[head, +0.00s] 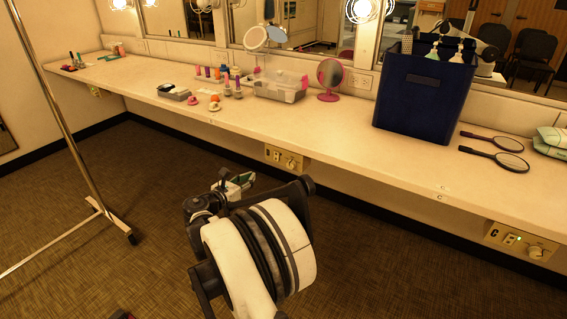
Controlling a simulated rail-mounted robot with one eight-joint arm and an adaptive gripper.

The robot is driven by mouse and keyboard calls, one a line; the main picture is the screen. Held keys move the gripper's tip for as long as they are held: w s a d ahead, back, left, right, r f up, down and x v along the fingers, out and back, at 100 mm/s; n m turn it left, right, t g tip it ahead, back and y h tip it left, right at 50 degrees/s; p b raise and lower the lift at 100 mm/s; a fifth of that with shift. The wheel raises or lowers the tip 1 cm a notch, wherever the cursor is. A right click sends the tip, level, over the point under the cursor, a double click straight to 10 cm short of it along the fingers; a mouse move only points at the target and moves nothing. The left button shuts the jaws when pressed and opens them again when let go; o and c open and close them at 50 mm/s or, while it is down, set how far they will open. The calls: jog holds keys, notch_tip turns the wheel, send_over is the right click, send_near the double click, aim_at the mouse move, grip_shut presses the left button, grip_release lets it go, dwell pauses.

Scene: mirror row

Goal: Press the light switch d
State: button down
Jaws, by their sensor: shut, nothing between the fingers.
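No switch that I can read as d shows in the head view. A switch panel (522,242) under the counter front at the right has a large dark letter that looks like C, a small switch and a round knob. A second, similar panel (285,158) is under the counter at the middle; its letter is too small to read. My gripper (246,180) is shut and empty, low in front of the counter, left of the middle panel and apart from it. My arm hides part of the floor below.
A metal rack (70,130) stands at the left.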

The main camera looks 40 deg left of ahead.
aim_at(276, 160)
jog(key=w+b, duration=0.1)
jog(key=w, duration=0.3)
jog(key=w+f+b, duration=0.1)
jog(key=w, duration=0.3)
jog(key=w+a+b, duration=0.1)
jog(key=w, duration=0.3)
jog(key=shift+w+f+b, duration=0.35)
jog(key=shift+f+b, duration=0.05)
jog(key=shift+w, duration=0.6)
